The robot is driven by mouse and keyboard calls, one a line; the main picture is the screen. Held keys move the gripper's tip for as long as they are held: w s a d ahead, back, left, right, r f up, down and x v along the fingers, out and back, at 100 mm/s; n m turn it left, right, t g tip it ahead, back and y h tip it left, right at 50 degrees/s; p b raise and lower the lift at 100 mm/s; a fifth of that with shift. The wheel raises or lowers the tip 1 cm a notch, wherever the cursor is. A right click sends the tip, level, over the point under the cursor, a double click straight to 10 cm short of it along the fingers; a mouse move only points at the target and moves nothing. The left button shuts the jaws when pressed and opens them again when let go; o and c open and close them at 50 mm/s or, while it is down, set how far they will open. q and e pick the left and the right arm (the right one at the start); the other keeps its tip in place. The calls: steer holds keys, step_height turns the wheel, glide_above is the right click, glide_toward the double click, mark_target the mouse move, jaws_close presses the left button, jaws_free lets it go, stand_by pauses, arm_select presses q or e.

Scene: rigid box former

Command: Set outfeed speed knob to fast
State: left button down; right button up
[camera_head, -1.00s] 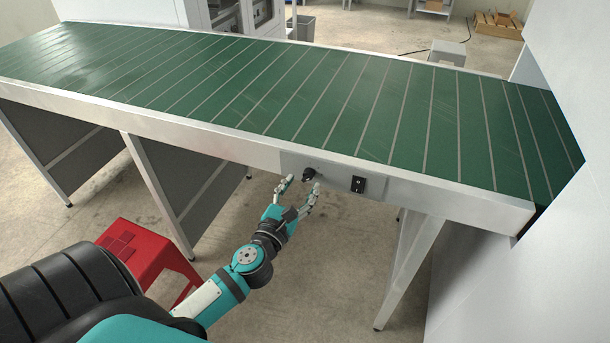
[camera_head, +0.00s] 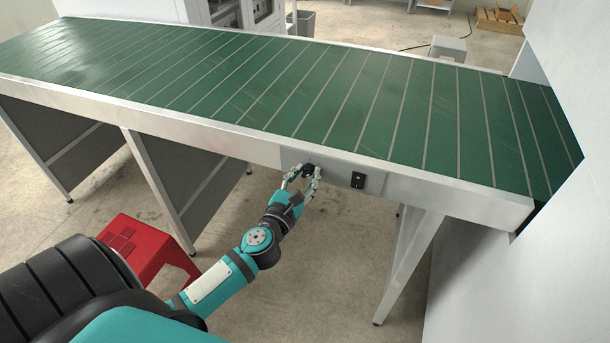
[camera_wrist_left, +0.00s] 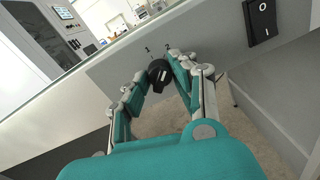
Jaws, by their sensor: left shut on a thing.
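The outfeed speed knob (camera_head: 307,169) is a small black knob on the grey control plate on the conveyor's front side. In the left wrist view the knob (camera_wrist_left: 158,74) sits between my fingers, with small marks "1" and "2" on the plate above it. Its pointer setting is hard to read. My left gripper (camera_head: 302,180) is at the plate, its fingers on both sides of the knob and shut on it; it also shows in the left wrist view (camera_wrist_left: 157,80). My right gripper is not in view.
A black rocker switch (camera_head: 358,181) is on the plate just right of the knob; it also shows in the left wrist view (camera_wrist_left: 262,20). The green conveyor (camera_head: 300,90) stretches above. A red stool (camera_head: 150,250) stands at lower left. A white panel stands at right.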

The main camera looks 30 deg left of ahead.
arm_select(q)
steer(key=shift+r+m+p, duration=0.2)
steer(key=shift+m+p, duration=0.6)
steer(key=shift+p, duration=0.3)
steer(key=shift+m+p, duration=1.2)
steer(key=shift+p, duration=0.05)
steer(key=m+p, duration=0.3)
steer(key=shift+m, duration=0.3)
steer(key=shift+f+m+p, duration=0.1)
steer(key=shift+m+p, duration=0.4)
steer(key=shift+m, duration=0.2)
steer(key=shift+f, duration=0.1)
